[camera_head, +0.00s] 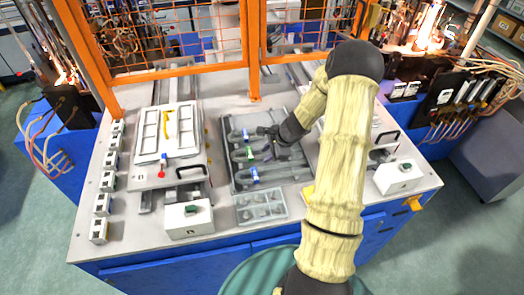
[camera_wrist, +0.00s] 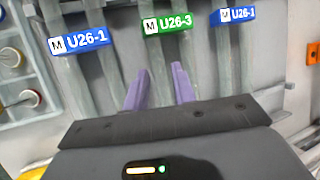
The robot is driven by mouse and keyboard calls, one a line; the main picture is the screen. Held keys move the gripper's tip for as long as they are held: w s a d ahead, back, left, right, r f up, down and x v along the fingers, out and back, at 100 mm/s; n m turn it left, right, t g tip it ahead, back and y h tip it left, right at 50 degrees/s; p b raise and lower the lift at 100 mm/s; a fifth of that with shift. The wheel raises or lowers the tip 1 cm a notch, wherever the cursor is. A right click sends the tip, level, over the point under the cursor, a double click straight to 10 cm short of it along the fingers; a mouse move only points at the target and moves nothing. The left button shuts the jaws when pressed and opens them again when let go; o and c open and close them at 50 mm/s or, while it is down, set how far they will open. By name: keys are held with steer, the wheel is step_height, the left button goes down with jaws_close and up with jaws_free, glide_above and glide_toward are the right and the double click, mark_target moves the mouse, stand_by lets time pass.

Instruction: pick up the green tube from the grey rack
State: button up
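The green tube carries a green tag marked U26-3 (camera_wrist: 171,21); the tag also shows in the head view (camera_head: 250,153). It lies in the grey rack (camera_head: 236,186) between two blue-tagged tubes. One blue tag (camera_wrist: 78,41) is at left and one blue tag (camera_wrist: 237,15) at right in the wrist view. My gripper (camera_wrist: 161,69) has two purple fingers, spread apart with a gap between them. They point toward the green-tagged tube, just below its tag. In the head view my gripper (camera_head: 268,142) is over the rack's middle. I cannot tell whether the fingers touch the tube.
A white framed panel (camera_head: 152,143) lies left of the rack. A small grey tray (camera_head: 260,206) is in front of it. White boxes (camera_head: 188,218) stand near the table's front edge. An orange mesh fence (camera_head: 180,43) closes the back.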

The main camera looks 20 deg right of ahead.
steer(key=shift+f, duration=0.1)
steer(key=shift+c, duration=0.3)
stand_by(0.4)
jaws_close()
